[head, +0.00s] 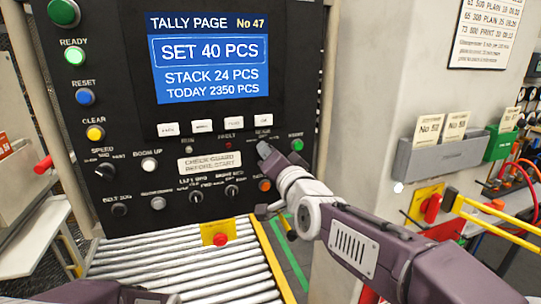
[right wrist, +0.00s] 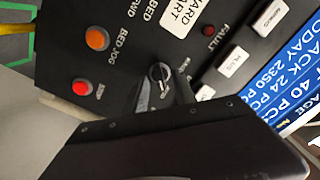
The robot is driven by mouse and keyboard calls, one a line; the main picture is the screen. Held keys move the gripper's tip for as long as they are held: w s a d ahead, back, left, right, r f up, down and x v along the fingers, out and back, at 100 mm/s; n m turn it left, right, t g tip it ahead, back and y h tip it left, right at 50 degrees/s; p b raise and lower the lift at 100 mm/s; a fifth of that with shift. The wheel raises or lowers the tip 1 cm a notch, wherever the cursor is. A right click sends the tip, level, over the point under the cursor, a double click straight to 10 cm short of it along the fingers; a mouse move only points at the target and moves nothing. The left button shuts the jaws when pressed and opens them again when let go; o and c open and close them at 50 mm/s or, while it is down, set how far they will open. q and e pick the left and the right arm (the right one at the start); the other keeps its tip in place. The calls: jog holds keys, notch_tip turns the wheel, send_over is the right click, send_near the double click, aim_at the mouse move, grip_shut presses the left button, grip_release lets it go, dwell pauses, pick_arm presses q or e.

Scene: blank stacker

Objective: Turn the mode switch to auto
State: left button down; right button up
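The mode switch appears to be the black rotary knob (right wrist: 158,74) with a pale pointer line in the right wrist view. Its small labels are too blurred to read. In the head view my right gripper covers that part of the panel. My right gripper (head: 266,152) is at the right side of the black control panel (head: 130,110), below the row of white buttons. In the right wrist view its dark fingers (right wrist: 163,98) reach right beside the knob; contact and the gap between them cannot be told. My left gripper is out of view; only part of my left arm shows at the bottom.
Near the knob are an orange bed jog button (right wrist: 97,38), a red stop button (right wrist: 80,87) and a red fault lamp (right wrist: 209,31). A screen (head: 208,58) is above. A roller conveyor (head: 170,270) with a yellow-backed red button (head: 219,238) lies below. A pale pillar (head: 375,90) stands right.

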jog(key=p+v, duration=0.5)
jog(key=v, duration=0.4)
dwell(0.3)
